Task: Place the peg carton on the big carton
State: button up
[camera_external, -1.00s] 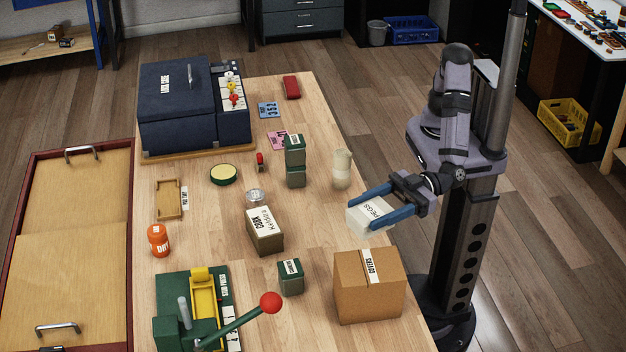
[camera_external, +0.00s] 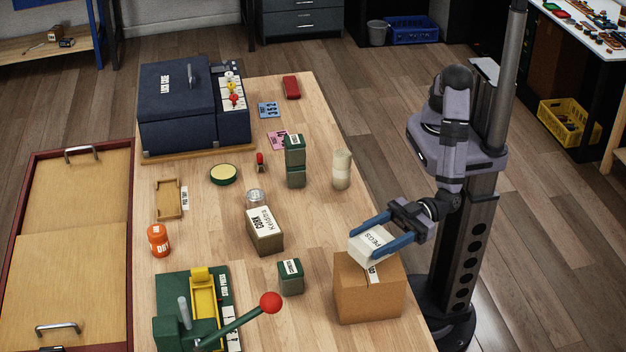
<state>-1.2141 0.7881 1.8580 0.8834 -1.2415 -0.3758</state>
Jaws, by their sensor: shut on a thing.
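The peg carton (camera_external: 371,245) is a small white box with a "PEGS" label on top. My gripper (camera_external: 378,239) is shut on it, with a blue finger on each side. The carton is over the back part of the big carton (camera_external: 366,297), a brown cardboard box at the table's right front edge. The peg carton hides part of the big carton's top and its white label. It looks slightly tilted. I cannot tell whether its underside touches the big carton's top.
A small green box (camera_external: 291,276) stands left of the big carton. A dark box with a white label (camera_external: 265,231) is further left. A cream cylinder (camera_external: 341,169) and stacked green boxes (camera_external: 295,161) stand behind. A green press with a red-knobbed lever (camera_external: 270,303) is at the front.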

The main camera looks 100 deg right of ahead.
aim_at(356, 260)
jog(key=shift+f+p, duration=0.5)
jog(key=shift+f, duration=1.55)
jog(key=shift+f, duration=0.15)
jog(key=o, duration=1.1)
jog(key=shift+r, duration=0.25)
jog(key=b+v, duration=0.3)
jog(key=v, duration=0.9)
jog(key=shift+f, duration=0.1)
